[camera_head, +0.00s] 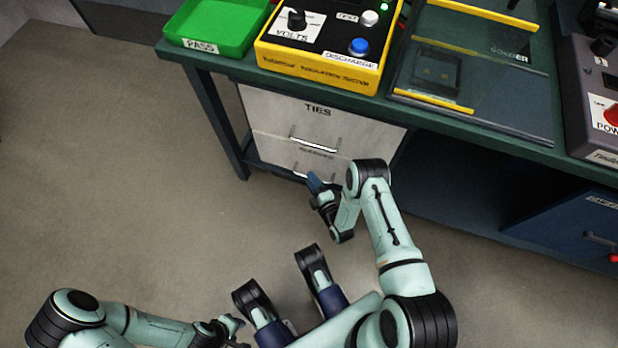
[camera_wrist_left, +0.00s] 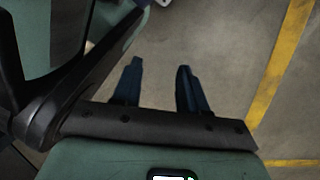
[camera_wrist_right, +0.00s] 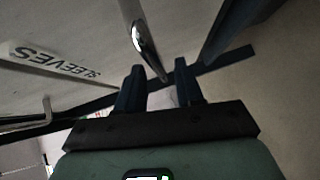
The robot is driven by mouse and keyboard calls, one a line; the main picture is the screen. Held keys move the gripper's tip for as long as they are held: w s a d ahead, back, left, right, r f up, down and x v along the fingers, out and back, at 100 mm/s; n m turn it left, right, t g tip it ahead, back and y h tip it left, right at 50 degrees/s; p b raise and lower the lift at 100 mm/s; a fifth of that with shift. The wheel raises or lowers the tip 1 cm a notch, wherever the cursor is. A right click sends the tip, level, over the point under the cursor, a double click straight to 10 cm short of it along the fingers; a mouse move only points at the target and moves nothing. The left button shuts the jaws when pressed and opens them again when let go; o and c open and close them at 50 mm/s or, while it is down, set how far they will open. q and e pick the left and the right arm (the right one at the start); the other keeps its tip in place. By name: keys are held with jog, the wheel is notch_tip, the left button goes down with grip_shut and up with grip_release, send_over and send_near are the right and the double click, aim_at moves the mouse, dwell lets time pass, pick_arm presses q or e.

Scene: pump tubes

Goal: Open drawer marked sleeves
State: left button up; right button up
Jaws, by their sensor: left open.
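The drawer cabinet under the bench has an upper drawer (camera_head: 290,108) marked TIES and a lower drawer (camera_head: 275,150). The SLEEVES label (camera_wrist_right: 55,62) reads clearly in the right wrist view, and a chrome handle (camera_wrist_right: 143,38) lies beyond it. In the head view the lower handle (camera_head: 302,174) is partly covered by my right gripper (camera_head: 316,186). In the right wrist view the fingers (camera_wrist_right: 160,85) are apart, with the handle just ahead of the gap; contact cannot be told. My left gripper (camera_head: 236,326) is open and empty, low over the floor (camera_wrist_left: 157,85).
The TIES handle (camera_head: 315,144) is just above. On the bench are a green PASS tray (camera_head: 215,25), a yellow tester (camera_head: 330,40) and a clear-covered board (camera_head: 475,75). A blue drawer (camera_head: 575,215) is under the right side. The floor left of the cabinet is clear.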

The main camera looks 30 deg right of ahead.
jog(key=shift+w+f+b, duration=0.15)
jog(key=shift+w+b, duration=0.15)
jog(key=shift+w, duration=0.85)
pick_arm(q)
jog(key=shift+s+f+g, duration=0.3)
jog(key=shift+s+f, duration=0.05)
jog(key=shift+s, duration=0.5)
pick_arm(e)
grip_shut()
pick_arm(q)
jog(key=shift+w, duration=0.1)
pick_arm(e)
jog(key=shift+s, duration=0.1)
